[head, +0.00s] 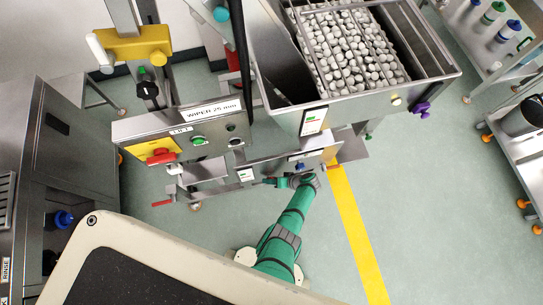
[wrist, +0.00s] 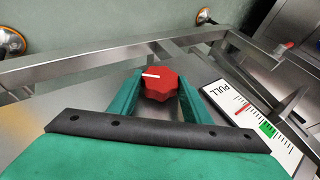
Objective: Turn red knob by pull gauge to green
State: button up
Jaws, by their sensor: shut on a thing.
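The red knob (wrist: 160,86) sits between the two green fingers of my gripper (wrist: 158,79) in the wrist view. The fingers are shut on its sides. The knob's white mark points left in that view. The white PULL gauge (wrist: 225,97) is right of the knob on the same metal panel. It has a green band and, closer to the word PULL, a red mark. In the head view my gripper (head: 265,183) reaches left to the lower panel, and I cannot make out the knob there.
A metal hopper (head: 285,88) full of white caps stands above. A control box (head: 220,118) with a red switch (head: 161,157) is at upper left. Metal rails (wrist: 95,67) cross beyond the knob. Open floor (head: 410,190) lies to the right, with a yellow line.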

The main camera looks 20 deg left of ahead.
jog(key=shift+g+y, duration=0.3)
jog(key=shift+y, duration=0.4)
jog(key=shift+s+a+f, duration=0.1)
jog(key=shift+s, duration=0.1)
dwell(0.6)
jog(key=o, duration=1.1)
jog(key=shift+w, duration=0.1)
jog(key=shift+w+d, duration=0.1)
jog(key=shift+d, duration=0.1)
jog(key=v, duration=1)
jog(key=shift+d, duration=0.25)
